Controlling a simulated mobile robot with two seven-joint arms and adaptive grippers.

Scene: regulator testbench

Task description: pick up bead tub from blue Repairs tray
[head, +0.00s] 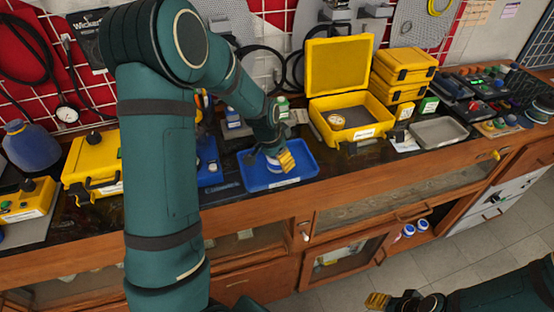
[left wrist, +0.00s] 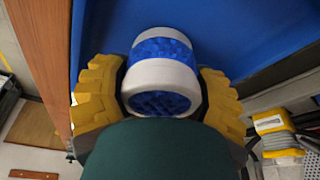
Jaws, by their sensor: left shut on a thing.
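The blue Repairs tray (head: 300,180) lies on the dark bench top near the middle of the head view. The bead tub (left wrist: 163,72), white with blue bands, sits between the yellow fingers of my left gripper (left wrist: 160,100) in the left wrist view. My left gripper (head: 281,162) is shut on the tub inside the tray's outline. The tub (head: 272,164) is mostly hidden by the fingers in the head view. I cannot tell whether it touches the tray floor. My right gripper (head: 378,300) is at the bottom right, away from the bench, its opening unclear.
An open yellow case (head: 345,115) with a round item inside stands right of the tray. A grey metal tray (head: 438,132) and stacked yellow cases (head: 402,75) are farther right. A yellow case (head: 92,165) stands at the left. The bench's wooden front edge runs just before the tray.

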